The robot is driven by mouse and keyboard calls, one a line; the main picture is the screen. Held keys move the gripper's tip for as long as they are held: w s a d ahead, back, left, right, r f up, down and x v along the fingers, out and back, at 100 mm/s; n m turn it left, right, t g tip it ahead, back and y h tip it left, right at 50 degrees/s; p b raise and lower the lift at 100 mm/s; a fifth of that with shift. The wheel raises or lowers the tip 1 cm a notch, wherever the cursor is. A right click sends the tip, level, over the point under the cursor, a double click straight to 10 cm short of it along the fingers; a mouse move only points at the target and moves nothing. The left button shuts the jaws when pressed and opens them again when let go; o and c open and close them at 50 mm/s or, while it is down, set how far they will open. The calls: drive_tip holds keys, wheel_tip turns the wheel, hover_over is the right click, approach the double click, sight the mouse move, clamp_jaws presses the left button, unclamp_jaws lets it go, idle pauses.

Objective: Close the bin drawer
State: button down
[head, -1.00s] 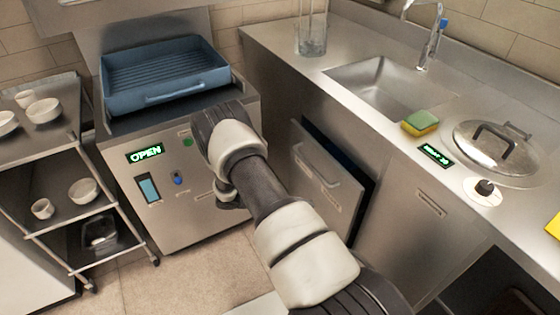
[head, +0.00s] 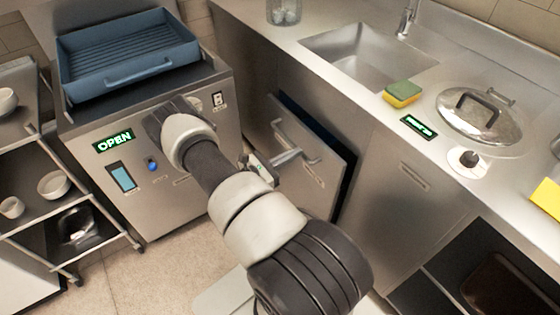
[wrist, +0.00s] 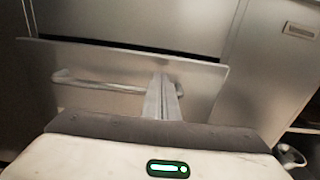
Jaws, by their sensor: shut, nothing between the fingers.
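The bin drawer (head: 318,185) is a steel front with a bar handle (head: 298,146) under the counter. It stands out from the cabinet, with a dark gap along its top and right side. In the wrist view the drawer front (wrist: 205,82) faces me, with the handle (wrist: 95,83) running across it. My gripper (head: 292,156) is shut and empty, pointing at the drawer front close to the handle. In the wrist view the gripper fingers (wrist: 164,88) overlap the right part of the handle. I cannot tell whether they touch it.
A steel machine with an OPEN sign (head: 114,141) and a blue tray (head: 130,55) stands at left, beside a cart (head: 62,225) of bowls. The counter above holds a sink (head: 368,55), a sponge (head: 403,93) and a lidded pot well (head: 480,115). Floor is clear at lower left.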

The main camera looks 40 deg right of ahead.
drive_tip(key=shift+s+d, duration=0.15)
drive_tip(key=shift+d, duration=1.1)
drive_tip(key=shift+s+d, duration=0.1)
drive_tip(key=shift+d, duration=1.15)
drive_tip(key=d, duration=0.1)
drive_tip(key=d+b, duration=0.1)
drive_tip(key=d, duration=0.2)
drive_tip(key=shift+s+d+b, duration=0.25)
drive_tip(key=shift+b, duration=0.15)
drive_tip(key=shift+d+r, duration=0.15)
drive_tip(key=shift+w+a, duration=0.1)
drive_tip(key=shift+a, duration=0.1)
approach(313, 143)
drive_tip(key=a, duration=0.3)
drive_tip(key=shift+w+a+p, duration=0.15)
drive_tip(key=shift+p, duration=0.15)
